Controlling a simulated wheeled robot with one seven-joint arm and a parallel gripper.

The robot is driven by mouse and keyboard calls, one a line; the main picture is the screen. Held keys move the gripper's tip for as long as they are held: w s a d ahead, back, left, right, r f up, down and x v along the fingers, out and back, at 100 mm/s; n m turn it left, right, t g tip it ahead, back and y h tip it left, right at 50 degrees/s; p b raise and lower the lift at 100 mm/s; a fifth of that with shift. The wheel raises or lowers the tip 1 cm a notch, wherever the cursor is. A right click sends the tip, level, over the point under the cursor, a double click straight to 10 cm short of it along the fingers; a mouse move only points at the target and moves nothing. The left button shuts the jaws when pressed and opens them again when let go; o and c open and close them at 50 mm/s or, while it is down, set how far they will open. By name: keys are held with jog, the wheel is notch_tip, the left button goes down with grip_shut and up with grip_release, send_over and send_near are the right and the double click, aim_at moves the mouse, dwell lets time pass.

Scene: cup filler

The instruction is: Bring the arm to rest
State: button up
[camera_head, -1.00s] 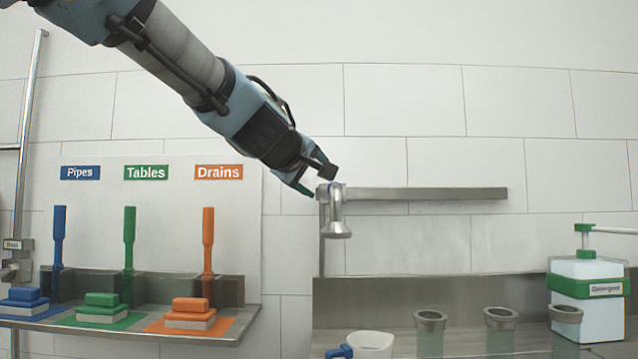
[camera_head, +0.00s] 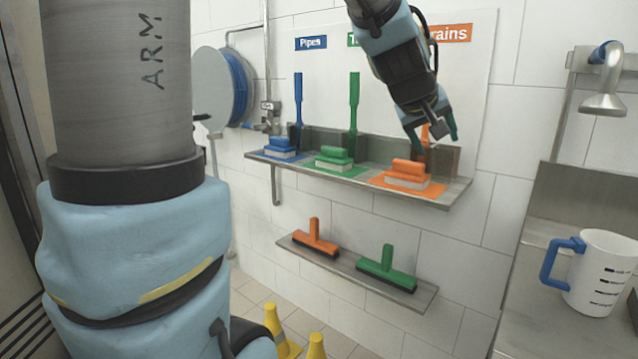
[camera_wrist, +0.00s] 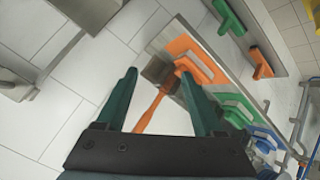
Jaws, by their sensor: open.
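My gripper (camera_head: 433,132) hangs from my arm in front of the right end of the upper shelf, pointing down. In the head view it overlaps the orange brush there. In the wrist view my gripper (camera_wrist: 160,92) has its two green fingers spread apart with nothing held between them. The orange long-handled brush (camera_wrist: 149,113) shows between and beyond the fingers, close to the wall. I cannot tell how far it is from the fingertips.
The upper shelf (camera_head: 459,190) holds blue, green and orange brushes. A lower shelf (camera_head: 345,266) holds an orange and a green squeegee. A white jug (camera_head: 606,270) with a blue handle stands on the counter at right, under a tap (camera_head: 603,103). Yellow cones (camera_head: 316,347) stand on the floor.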

jog(key=s+a+f+g+y+p, duration=0.1)
jog(key=a+f+y, duration=0.1)
jog(key=a+f, duration=0.5)
jog(key=a+f+g+y, duration=0.15)
jog(key=a+f, duration=0.25)
jog(key=a, duration=0.5)
jog(key=s+a+f+g+y, duration=0.1)
jog(key=s+a+f, duration=0.2)
jog(key=a, duration=0.3)
jog(key=s+a+f+g+y+p, duration=0.1)
jog(key=s+a+f+g+y, duration=0.1)
jog(key=s+a+f, duration=0.2)
jog(key=s+a, duration=0.2)
jog(key=a, duration=0.1)
jog(key=shift+a+f, duration=0.3)
